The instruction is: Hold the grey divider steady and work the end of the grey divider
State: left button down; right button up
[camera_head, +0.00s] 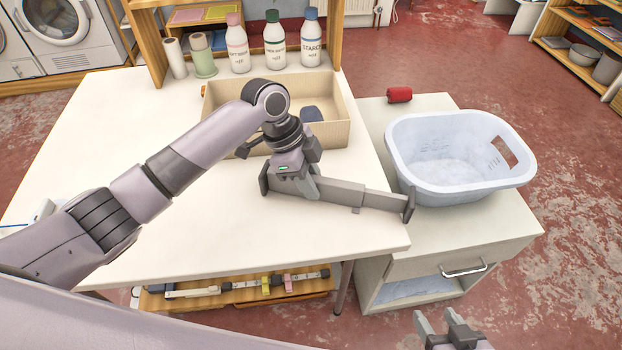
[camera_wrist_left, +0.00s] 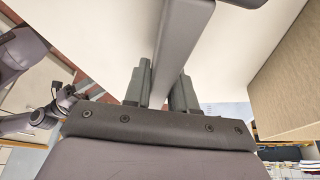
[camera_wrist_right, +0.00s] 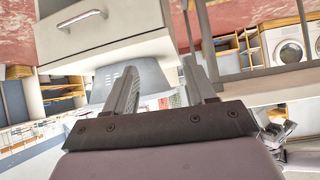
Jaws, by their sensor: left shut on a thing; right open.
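The grey divider (camera_head: 340,193) is a long bar with dark end pieces, held near the right edge of the white table. Its right end piece (camera_head: 409,202) reaches to the table edge by the low cabinet. My left gripper (camera_head: 296,184) is shut on the divider near its left end. In the left wrist view the divider (camera_wrist_left: 181,45) passes between the two fingers (camera_wrist_left: 160,95). My right gripper (camera_head: 447,322) is open and empty at the bottom, in front of the cabinet. Its spread fingers (camera_wrist_right: 162,90) also show in the right wrist view, apart from the divider.
A cardboard-coloured box (camera_head: 335,100) sits behind the divider. A pale blue basket (camera_head: 455,150) and a red roll (camera_head: 399,94) are on the drawer cabinet (camera_head: 385,235) at the right. Several bottles (camera_head: 275,42) stand at the back. The table's left half (camera_head: 110,125) is mostly clear.

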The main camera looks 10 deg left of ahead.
jog(key=shift+o, duration=0.3)
jog(key=o, duration=0.5)
jog(key=w+d+r+n+y, duration=0.1)
jog(key=w+r, duration=0.3)
jog(key=w, duration=0.4)
jog(key=w+r+n, duration=0.1)
jog(key=w+r, duration=0.4)
jog(key=w, duration=0.3)
jog(key=w+d+r+n+y, duration=0.1)
jog(key=w+r+n, duration=0.1)
jog(key=w+r, duration=0.35)
notch_tip(320, 180, up, 7)
jog(key=n+g, duration=1)
jog(key=n, duration=0.1)
send_over(415, 196)
jog(key=d, duration=0.3)
jog(key=x, duration=1.1)
jog(key=shift+d+f, duration=0.15)
